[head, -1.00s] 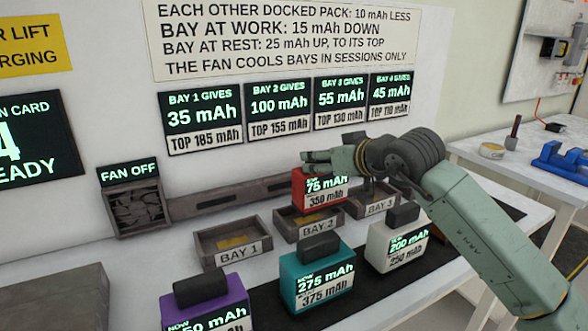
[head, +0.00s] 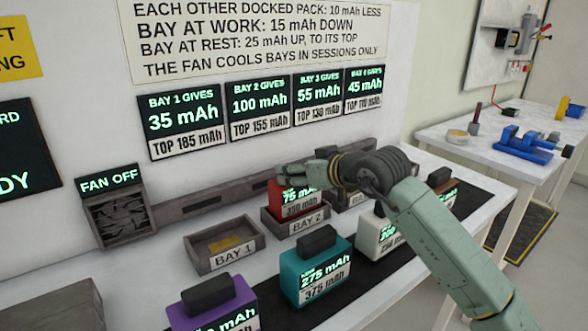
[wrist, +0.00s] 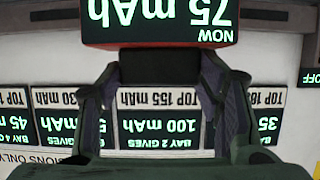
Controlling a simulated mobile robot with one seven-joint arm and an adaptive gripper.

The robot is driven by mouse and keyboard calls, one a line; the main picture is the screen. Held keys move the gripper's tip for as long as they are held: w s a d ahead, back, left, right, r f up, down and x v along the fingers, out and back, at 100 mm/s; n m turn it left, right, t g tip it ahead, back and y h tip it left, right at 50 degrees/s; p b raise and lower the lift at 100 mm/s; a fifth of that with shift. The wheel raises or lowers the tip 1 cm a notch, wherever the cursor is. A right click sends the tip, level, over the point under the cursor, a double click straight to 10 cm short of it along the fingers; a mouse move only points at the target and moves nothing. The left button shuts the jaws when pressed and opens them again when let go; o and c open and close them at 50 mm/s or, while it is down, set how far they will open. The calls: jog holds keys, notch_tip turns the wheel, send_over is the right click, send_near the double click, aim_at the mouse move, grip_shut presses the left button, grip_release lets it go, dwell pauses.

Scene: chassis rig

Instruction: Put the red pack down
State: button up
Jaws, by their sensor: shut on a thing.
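The red pack (head: 274,197), showing NOW 75 mAh and 350 mAh, is upright at the Bay 2 tray (head: 268,224). Its lower end sits at or just inside the tray; I cannot tell whether it touches the tray floor. My gripper (head: 308,174) is shut on the pack's top handle. In the wrist view, my two fingers (wrist: 160,85) flank the dark handle (wrist: 160,66), with the red pack (wrist: 160,46) above it in the picture.
The Bay 1 tray (head: 197,264) is empty. Teal (head: 290,284), purple (head: 183,317) and white (head: 368,240) packs stand in front of the bays. Bay 3 is partly hidden behind my arm. The fan box (head: 121,218) reads FAN OFF.

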jog(key=shift+f+b, duration=0.1)
jog(key=shift+b, duration=0.3)
jog(key=o, duration=1.8)
jog(key=shift+r+p, duration=0.25)
jog(key=shift+p, duration=0.15)
jog(key=shift+s+d+f+b, duration=0.1)
jog(key=shift+s+d+b, duration=0.1)
jog(key=shift+d+b, duration=0.15)
jog(key=b+v, duration=1.1)
jog(key=b, duration=0.2)
jog(key=shift+s, duration=0.2)
